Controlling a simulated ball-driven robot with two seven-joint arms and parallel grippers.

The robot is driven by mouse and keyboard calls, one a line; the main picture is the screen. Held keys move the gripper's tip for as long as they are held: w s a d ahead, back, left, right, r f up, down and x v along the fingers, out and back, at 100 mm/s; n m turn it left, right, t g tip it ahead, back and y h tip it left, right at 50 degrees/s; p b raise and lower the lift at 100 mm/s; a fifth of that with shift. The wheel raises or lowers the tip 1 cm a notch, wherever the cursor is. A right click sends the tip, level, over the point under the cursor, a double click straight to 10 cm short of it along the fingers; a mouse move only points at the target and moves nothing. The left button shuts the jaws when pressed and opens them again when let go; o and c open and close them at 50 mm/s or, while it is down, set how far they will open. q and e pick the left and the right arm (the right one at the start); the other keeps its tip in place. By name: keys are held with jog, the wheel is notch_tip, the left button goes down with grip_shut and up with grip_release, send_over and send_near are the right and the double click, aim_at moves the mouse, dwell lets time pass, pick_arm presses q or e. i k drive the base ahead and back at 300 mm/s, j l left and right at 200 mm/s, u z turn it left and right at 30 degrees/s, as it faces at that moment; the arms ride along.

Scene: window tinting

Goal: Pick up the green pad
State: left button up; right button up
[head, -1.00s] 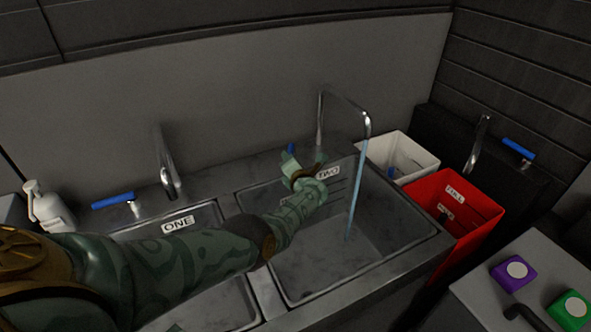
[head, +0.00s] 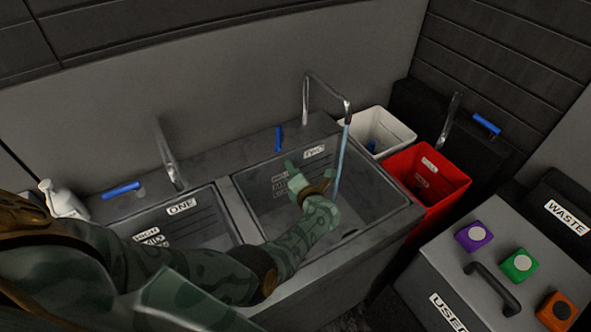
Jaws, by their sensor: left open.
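The green pad (head: 519,265) is a small block with a pale round spot on its top. It lies on the grey lid of a bin (head: 433,264) at the lower right, between a purple pad (head: 474,236) and an orange pad (head: 556,311). My left gripper (head: 308,181) is open over the sink labelled TWO, near the running water, with nothing seen in it. It is well to the left of the green pad. My right gripper is not in view.
The bin lid has a dark handle (head: 491,287) close to the pads. A tap (head: 329,86) rises behind my left gripper.

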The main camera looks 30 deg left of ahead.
aim_at(519, 265)
jog(key=k+l, duration=0.45)
jog(key=l, duration=0.3)
jog(key=k+l, duration=0.25)
jog(key=l, duration=0.1)
